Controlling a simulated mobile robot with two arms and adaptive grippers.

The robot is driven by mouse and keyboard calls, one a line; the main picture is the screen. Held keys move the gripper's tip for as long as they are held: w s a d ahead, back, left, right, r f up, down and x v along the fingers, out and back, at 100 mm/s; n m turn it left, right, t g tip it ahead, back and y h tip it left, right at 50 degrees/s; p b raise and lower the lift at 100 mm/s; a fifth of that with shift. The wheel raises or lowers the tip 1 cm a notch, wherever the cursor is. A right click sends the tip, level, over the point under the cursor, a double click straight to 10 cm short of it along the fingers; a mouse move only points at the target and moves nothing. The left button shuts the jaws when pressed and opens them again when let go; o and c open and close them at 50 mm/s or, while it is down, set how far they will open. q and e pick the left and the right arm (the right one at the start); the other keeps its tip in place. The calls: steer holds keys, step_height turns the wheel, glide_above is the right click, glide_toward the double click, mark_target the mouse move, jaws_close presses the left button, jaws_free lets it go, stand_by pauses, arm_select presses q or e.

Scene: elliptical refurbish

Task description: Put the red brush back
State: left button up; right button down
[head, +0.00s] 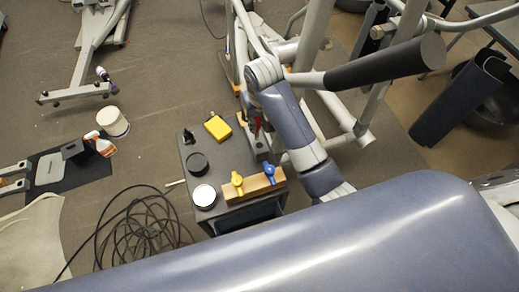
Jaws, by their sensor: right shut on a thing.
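A small red piece, which looks like part of the red brush (257,124), shows above the far right part of a dark cart top (228,162). My right gripper (257,117) is at this red piece, shut on it. The fingers and most of the brush are hidden by my own arm or too small to make out. A wooden block (242,191) lies along the near edge of the cart top. It carries a yellow-handled item (237,180) and a blue-handled item (269,170). My left gripper is not in view.
The cart top also holds a yellow box (217,127), a small black bottle (189,137), a black round container (197,163) and a white-topped can (204,195). The elliptical's frame (345,115) and black grip (385,62) stand close by on the right. A coiled cable (140,225) lies left.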

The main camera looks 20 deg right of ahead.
steer(key=shift+d+r+g, duration=0.15)
steer(key=shift+r+g, duration=0.1)
steer(key=shift+r, duration=0.3)
steer(key=shift+d+r+g, duration=0.15)
steer(key=shift+r+g, duration=0.1)
steer(key=shift+r, duration=0.3)
steer(key=shift+f+p, duration=0.35)
step_height(320, 180, down, 4)
steer(key=shift+s+f+p, duration=0.15)
steer(key=shift+p, duration=0.4)
arm_select(q)
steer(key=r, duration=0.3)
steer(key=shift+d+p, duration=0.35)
steer(key=shift+p, duration=0.05)
arm_select(e)
step_height(320, 180, down, 5)
steer(key=shift+r, duration=0.1)
steer(key=c, duration=1.5)
jaws_free()
steer(key=shift+o, duration=0.2)
